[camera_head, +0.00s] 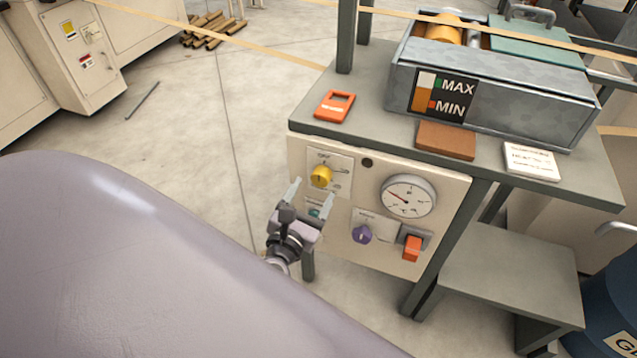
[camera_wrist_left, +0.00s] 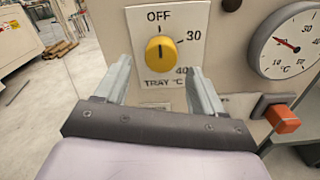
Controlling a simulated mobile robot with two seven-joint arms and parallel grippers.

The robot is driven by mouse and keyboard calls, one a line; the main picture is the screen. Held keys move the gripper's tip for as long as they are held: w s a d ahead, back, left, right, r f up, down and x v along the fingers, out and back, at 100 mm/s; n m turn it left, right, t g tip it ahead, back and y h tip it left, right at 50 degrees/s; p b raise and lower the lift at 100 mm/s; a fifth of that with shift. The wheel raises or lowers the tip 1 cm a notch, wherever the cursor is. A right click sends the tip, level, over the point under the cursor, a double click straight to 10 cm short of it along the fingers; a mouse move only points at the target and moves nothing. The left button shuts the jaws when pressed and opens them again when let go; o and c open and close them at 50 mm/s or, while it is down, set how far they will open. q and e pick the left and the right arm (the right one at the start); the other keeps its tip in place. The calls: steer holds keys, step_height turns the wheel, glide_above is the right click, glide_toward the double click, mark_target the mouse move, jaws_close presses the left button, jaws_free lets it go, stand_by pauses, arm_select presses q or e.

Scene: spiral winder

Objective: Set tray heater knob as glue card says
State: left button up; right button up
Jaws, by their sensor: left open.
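The yellow tray heater knob (camera_head: 321,176) is on the cream front panel under the bench. In the left wrist view the knob (camera_wrist_left: 161,49) sits on a plate marked OFF, 30, 40 and TRAY °C, and its dark mark points up at OFF. My left gripper (camera_head: 314,190) is open in front of the panel. In the wrist view its two fingers (camera_wrist_left: 158,80) stand either side of the knob's plate, apart from the knob and empty. The white card (camera_head: 531,161) lies at the right of the bench top; its print is too small to read. My right gripper is not in view.
A round dial gauge (camera_head: 408,196), a purple knob (camera_head: 362,234) and an orange switch (camera_head: 412,248) share the panel. A metal glue tray (camera_head: 491,97) with a MAX/MIN label stands on the bench. An orange device (camera_head: 335,106) and a brown block (camera_head: 446,141) lie before it.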

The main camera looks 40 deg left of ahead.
mark_target(319, 183)
arm_select(q)
steer(key=shift+x, duration=1.95)
steer(key=shift+d, duration=0.1)
steer(key=c, duration=1.1)
steer(key=shift+o, duration=0.2)
